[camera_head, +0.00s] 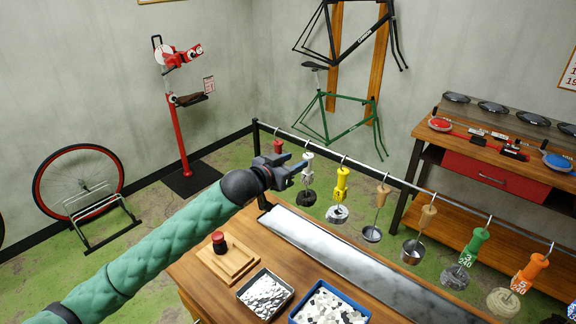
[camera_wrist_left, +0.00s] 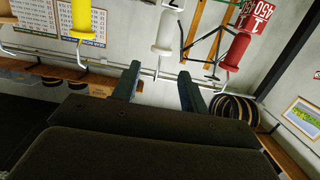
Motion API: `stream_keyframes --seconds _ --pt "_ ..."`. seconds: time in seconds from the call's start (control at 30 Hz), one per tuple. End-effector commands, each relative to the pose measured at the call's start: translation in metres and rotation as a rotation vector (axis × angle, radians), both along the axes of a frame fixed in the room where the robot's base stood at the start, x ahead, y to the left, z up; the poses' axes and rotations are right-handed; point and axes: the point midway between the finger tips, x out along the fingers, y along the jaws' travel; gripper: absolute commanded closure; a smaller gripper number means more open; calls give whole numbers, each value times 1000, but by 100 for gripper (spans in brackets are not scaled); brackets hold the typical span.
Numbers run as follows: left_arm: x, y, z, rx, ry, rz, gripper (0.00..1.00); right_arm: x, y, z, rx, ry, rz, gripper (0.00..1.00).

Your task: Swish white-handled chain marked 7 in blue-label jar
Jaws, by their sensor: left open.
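A white-handled chain (camera_head: 308,163) hangs from the rail, between a red handle and a yellow one. Its white handle also shows in the left wrist view (camera_wrist_left: 166,32), above and beyond the gap between my fingers. I cannot read its number for sure. My left gripper (camera_head: 298,167) is open, close to the white handle in the head view. Its two fingers (camera_wrist_left: 160,90) stand apart in the left wrist view with nothing between them. No blue-label jar can be made out. My right gripper is not in view.
The rail (camera_head: 400,183) also carries a red handle (camera_head: 278,146), a yellow handle (camera_head: 342,182), wooden-handled items (camera_head: 428,215), a green handle (camera_head: 474,246) and an orange handle (camera_head: 530,272). The table holds a metal tray (camera_head: 350,259), a blue tray (camera_head: 294,318) of white pellets and a wooden board (camera_head: 238,268).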

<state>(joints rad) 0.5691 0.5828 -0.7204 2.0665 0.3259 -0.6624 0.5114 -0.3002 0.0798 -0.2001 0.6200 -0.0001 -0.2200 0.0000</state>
Motion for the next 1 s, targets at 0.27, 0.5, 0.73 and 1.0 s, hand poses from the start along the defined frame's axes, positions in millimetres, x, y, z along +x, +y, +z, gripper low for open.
stream_keyframes --seconds 0.27,0.5,0.73,1.0 --pt "26 -19 -6 0 -1 0 56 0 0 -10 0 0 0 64" --pt "48 -34 -10 0 -1 0 56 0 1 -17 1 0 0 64" --pt "63 -46 -20 1 1 0 56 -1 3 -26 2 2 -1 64" --pt "63 -45 -39 2 0 1 56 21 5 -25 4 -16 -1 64"
